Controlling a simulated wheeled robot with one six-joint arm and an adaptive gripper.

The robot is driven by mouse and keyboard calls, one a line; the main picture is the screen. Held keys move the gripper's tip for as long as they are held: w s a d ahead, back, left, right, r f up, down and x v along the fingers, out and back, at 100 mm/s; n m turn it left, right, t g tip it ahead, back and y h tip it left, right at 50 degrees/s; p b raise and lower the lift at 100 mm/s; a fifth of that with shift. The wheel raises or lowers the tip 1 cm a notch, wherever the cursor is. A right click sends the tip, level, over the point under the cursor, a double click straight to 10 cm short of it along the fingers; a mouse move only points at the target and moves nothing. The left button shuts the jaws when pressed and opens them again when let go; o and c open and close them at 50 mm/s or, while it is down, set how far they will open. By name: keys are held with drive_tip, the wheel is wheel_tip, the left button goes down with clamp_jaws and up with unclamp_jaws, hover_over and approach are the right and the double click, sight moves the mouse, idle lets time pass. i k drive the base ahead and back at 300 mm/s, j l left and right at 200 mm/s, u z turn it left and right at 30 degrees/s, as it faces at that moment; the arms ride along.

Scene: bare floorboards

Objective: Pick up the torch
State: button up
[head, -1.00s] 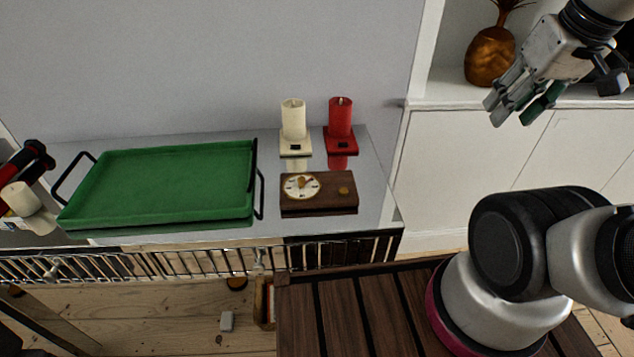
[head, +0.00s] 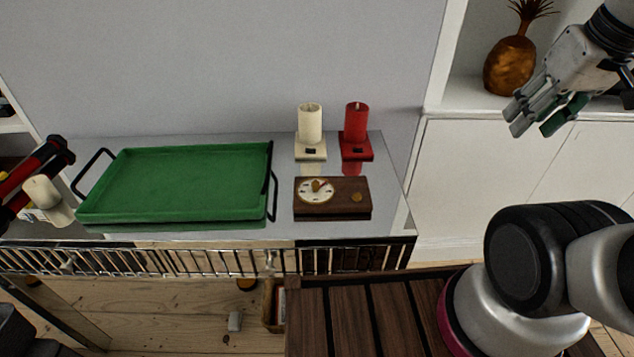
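No object is plainly a torch. A pale cream cylinder with a wider head (head: 48,198) lies at the far left beside the green tray; I cannot tell for certain whether it is the torch. A red and black long-handled tool (head: 38,168) lies behind and partly under it, cut by the left edge. My gripper (head: 542,118) is at the upper right, raised in front of the white shelving. Its fingers are apart, with nothing between them, far from the things on the table.
The green tray (head: 185,180) with black handles covers much of the glossy table. A cream candle (head: 310,124), a red candle (head: 356,122) and a wooden clock box (head: 350,205) stand to its right. A pineapple ornament (head: 509,66) is on the shelf near my gripper.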

sight(54, 144)
drive_tip(key=u, duration=1.85)
drive_tip(key=i+j, duration=0.25)
